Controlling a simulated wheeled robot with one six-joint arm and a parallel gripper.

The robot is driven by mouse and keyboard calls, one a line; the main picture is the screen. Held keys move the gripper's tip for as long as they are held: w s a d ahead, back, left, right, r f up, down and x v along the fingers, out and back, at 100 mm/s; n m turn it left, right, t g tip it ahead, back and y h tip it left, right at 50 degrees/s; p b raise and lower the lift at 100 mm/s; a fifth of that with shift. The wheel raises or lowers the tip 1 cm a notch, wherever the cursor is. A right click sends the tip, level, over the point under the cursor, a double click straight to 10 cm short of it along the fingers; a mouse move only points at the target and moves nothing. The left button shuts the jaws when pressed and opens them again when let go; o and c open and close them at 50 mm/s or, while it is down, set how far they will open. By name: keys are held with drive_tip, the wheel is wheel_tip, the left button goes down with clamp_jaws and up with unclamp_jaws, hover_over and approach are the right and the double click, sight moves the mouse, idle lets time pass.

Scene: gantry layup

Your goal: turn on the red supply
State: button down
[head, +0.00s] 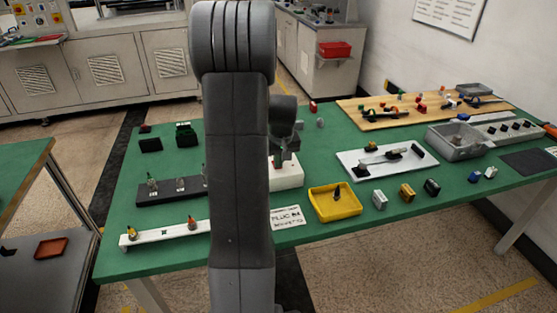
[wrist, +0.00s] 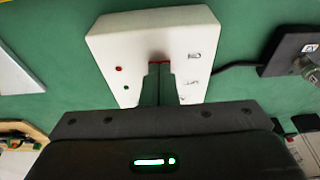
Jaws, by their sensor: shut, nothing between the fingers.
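A white supply box (wrist: 110,45) lies on the green table in the wrist view. It has a red dot (wrist: 119,69), a green dot (wrist: 127,88) and small dark markings on its right side. My gripper (wrist: 160,70) is shut and empty, its fingertips over the middle of the box. A thin red edge (wrist: 160,62) shows just beyond the fingertips; the rest of that part is hidden, so I cannot tell its position or whether I touch it. In the head view the white box (head: 290,178) is partly behind my arm, with my gripper (head: 283,160) above it.
A dark box (wrist: 288,52) with a cable stands right of the white box in the wrist view. In the head view a yellow tray (head: 322,208), a white board (head: 360,173) and a grey bin (head: 455,150) stand to the right. A dark strip (head: 155,196) is left.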

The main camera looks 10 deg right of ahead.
drive_tip(key=shift+f, duration=0.1)
idle(0.3)
drive_tip(key=shift+w+r+p, duration=0.3)
drive_tip(key=shift+w+p, duration=0.15)
drive_tip(key=shift+w, duration=0.2)
drive_tip(key=shift+r, duration=0.1)
drive_tip(key=shift+r+p, duration=0.3)
drive_tip(key=shift+r, duration=0.05)
drive_tip(key=p+v, duration=0.1)
drive_tip(key=v, duration=0.1)
drive_tip(key=p+v, duration=0.1)
drive_tip(key=v, duration=0.1)
drive_tip(key=shift+w+r+p, duration=0.1)
drive_tip(key=shift+w+p, duration=0.15)
drive_tip(key=shift+p, duration=0.1)
drive_tip(key=s+r+b, duration=0.1)
drive_tip(key=s+r, duration=0.3)
drive_tip(key=r, duration=0.4)
drive_tip(key=shift+s, duration=0.3)
drive_tip(key=shift+d+f, duration=0.1)
drive_tip(key=shift+f, duration=0.05)
